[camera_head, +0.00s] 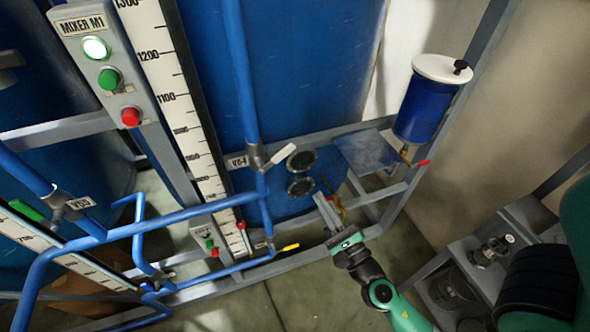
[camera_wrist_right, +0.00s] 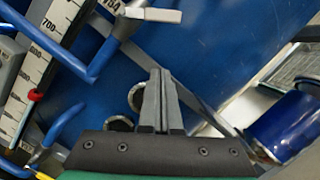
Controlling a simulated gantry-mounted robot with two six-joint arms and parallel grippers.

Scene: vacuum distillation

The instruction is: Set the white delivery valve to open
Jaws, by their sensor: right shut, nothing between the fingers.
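The white delivery valve handle (camera_head: 284,153) sits on a grey valve body (camera_head: 257,157) on the vertical blue pipe in the middle of the head view. The handle sticks out to the right, across the pipe. A small tag hangs at the valve's left. In the right wrist view the white handle (camera_wrist_right: 150,14) shows at the top, beyond the fingertips. My right gripper (camera_head: 320,198) is below and right of the handle, apart from it. Its fingers (camera_wrist_right: 162,75) are closed together with nothing between them. My left gripper is not in view.
A green-handled valve (camera_head: 27,210) is at the left, a yellow handle (camera_head: 290,247) low in the middle. A blue canister (camera_head: 425,105) with a white lid stands right. Blue pipes (camera_head: 150,225) cross the lower left. Two round ports (camera_head: 300,160) are on the tank beside the white handle.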

